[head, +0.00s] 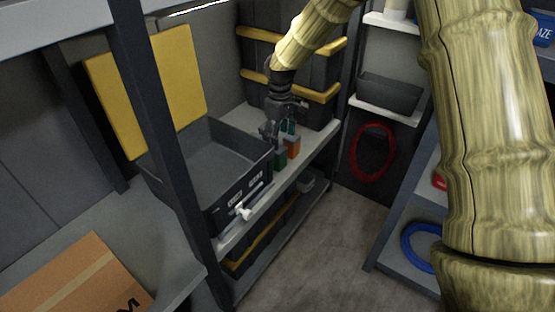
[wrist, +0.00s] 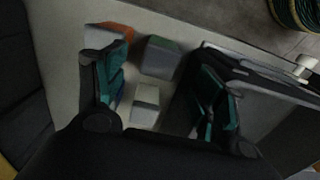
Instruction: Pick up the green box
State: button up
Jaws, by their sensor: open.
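The green box (head: 281,159) stands on the shelf beside the grey tote, below my gripper (head: 278,130) in the head view. In the wrist view, a grey-topped box with a green side (wrist: 161,58) appears to be the same one, just beyond the gap between my fingers. My gripper (wrist: 160,86) is open, with teal pads on its fingers. A pale-topped box (wrist: 145,104) shows between the fingers. No contact with any box is clear.
An orange box (head: 294,147) stands next to the green one; it also shows beside the left finger (wrist: 112,30). The grey tote (head: 228,190) is close on the left. Black bins with yellow rims (head: 318,92) stand behind. The shelf's front edge is near.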

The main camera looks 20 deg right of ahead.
aim_at(279, 159)
jog(key=shift+a+f+b, duration=0.15)
jog(key=shift+f+b, duration=1.4)
jog(key=shift+f, duration=3.85)
jog(key=shift+c, duration=0.4)
jog(key=c, duration=1.1)
jog(key=shift+r, duration=0.1)
